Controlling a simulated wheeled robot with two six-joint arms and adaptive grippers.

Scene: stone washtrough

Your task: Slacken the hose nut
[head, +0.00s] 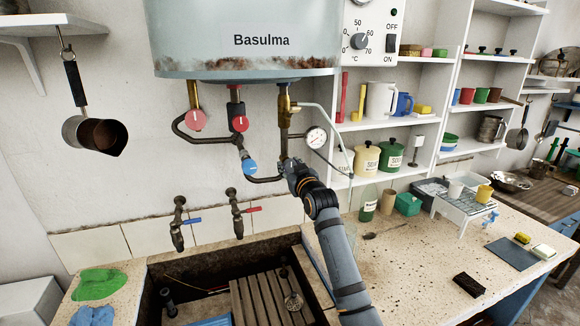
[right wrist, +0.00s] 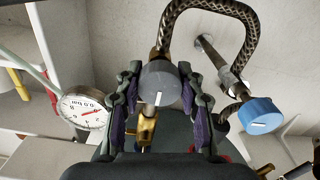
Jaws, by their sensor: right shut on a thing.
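The hose nut (right wrist: 160,82) is a grey round cap with a white line on its face, at the end of a braided hose (right wrist: 222,8) under the boiler. In the right wrist view the white line stands nearly upright. My right gripper (right wrist: 160,98) has its dark, purple-padded fingers on both sides of the nut, shut on it. In the head view my right gripper (head: 289,166) reaches up to the pipework and largely hides the nut. My left gripper is in neither view.
A pressure gauge (head: 316,137) sits close right of my gripper, a blue knob (head: 250,167) close left. Red knobs (head: 196,120) hang under the boiler (head: 245,40). Below are two taps (head: 236,210) and the trough with a wooden rack (head: 255,300). Shelves stand right.

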